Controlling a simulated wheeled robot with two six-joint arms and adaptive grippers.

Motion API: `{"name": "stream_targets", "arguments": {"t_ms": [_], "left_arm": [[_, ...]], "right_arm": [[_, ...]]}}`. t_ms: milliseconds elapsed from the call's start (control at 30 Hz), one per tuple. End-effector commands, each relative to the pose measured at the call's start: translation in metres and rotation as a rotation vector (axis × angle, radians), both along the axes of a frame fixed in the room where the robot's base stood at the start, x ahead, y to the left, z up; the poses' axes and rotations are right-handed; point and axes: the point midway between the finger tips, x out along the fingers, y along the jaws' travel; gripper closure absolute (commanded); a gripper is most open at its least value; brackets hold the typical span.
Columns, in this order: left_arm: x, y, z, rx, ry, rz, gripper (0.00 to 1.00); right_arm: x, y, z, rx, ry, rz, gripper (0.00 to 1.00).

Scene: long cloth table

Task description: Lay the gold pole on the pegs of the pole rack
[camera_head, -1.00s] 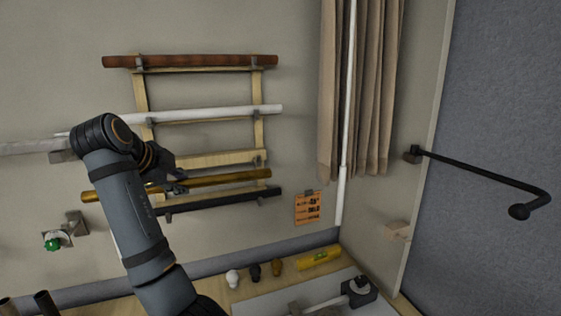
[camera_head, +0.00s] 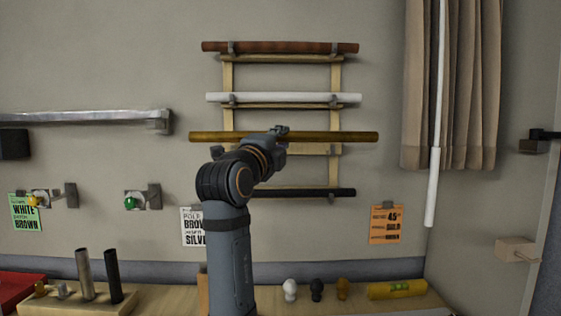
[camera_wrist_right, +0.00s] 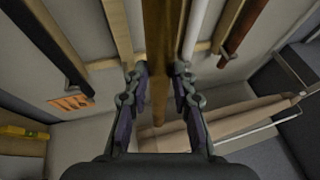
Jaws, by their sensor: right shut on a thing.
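The gold pole (camera_head: 330,137) is held nearly level in front of the pole rack (camera_head: 336,75), between the white pole (camera_head: 290,98) and the black pole (camera_head: 310,193). My right gripper (camera_head: 279,134) is shut on the gold pole near its middle. In the right wrist view the gold pole (camera_wrist_right: 158,50) runs between the two fingers of my right gripper (camera_wrist_right: 159,85). The rack is a wooden ladder-like frame with grey pegs. A wooden rail (camera_head: 316,149) shows just below the gold pole. I cannot tell whether the pole touches the pegs there. My left gripper is not in view.
A brown pole (camera_head: 290,47) lies on the top pegs. A curtain (camera_head: 468,90) and a hanging white rod (camera_head: 434,180) are to the right. An orange card (camera_head: 385,224) hangs below. Finials (camera_head: 290,289) and a yellow level (camera_head: 397,289) lie on the bench.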

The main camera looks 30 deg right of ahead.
Motion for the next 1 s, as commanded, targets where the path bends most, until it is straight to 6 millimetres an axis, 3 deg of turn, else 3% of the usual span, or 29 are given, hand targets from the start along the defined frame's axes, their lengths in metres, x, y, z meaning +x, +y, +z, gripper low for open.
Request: {"name": "stream_targets", "arguments": {"t_ms": [367,1000], "left_arm": [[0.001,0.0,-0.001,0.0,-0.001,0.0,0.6],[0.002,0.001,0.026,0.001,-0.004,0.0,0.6]], "right_arm": [[0.0,0.0,0.002,-0.002,0.001,-0.001,1.0],[0.055,-0.034,0.004,-0.003,0.003,-0.002,1.0]]}}
